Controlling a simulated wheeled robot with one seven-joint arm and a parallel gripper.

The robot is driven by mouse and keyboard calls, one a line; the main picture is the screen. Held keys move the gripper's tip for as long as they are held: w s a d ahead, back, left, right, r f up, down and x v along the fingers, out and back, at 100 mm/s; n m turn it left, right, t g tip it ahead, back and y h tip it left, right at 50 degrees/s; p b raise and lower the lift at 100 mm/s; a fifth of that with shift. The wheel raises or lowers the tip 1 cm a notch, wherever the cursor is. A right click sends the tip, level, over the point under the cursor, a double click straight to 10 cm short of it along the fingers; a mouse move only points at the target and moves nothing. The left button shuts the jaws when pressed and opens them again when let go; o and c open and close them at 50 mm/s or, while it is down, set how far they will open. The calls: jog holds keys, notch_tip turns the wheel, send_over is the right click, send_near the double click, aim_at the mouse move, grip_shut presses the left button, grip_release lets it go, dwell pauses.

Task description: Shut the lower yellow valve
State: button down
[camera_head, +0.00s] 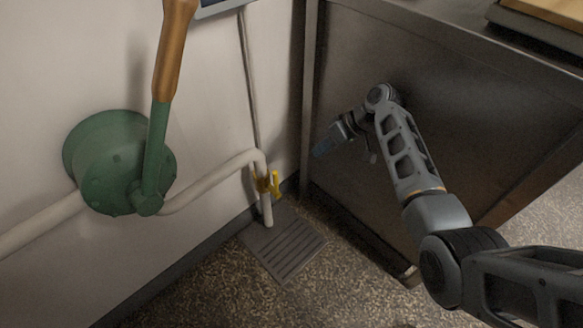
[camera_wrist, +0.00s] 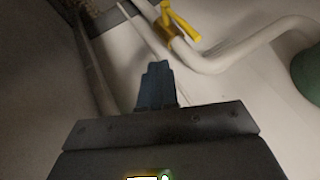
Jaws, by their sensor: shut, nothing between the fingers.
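The lower yellow valve (camera_head: 268,182) sits on a white pipe, low by the wall, just above the floor drain. Its yellow handle stands out to the right of the pipe in the head view. In the wrist view the yellow valve (camera_wrist: 176,22) shows at the top, with its lever angled across the pipe. My gripper (camera_head: 322,150) is shut and empty, up and to the right of the valve, in front of the metal cabinet. In the wrist view my gripper (camera_wrist: 157,72) is below the valve and apart from it.
A green pump (camera_head: 105,165) with a wooden-handled lever (camera_head: 172,60) stands at the left on the wall. The white pipe (camera_head: 215,180) bends from it down to the drain grate (camera_head: 285,248). The metal cabinet (camera_head: 345,70) bounds the right side. Speckled floor is open in front.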

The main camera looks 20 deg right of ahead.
jog(key=w+a+f+b, duration=0.2)
jog(key=a+f+b, duration=0.1)
jog(key=a+f, duration=0.5)
jog(key=shift+w+a+b, duration=0.35)
jog(key=shift+a, duration=0.25)
jog(key=shift+a+r, duration=0.1)
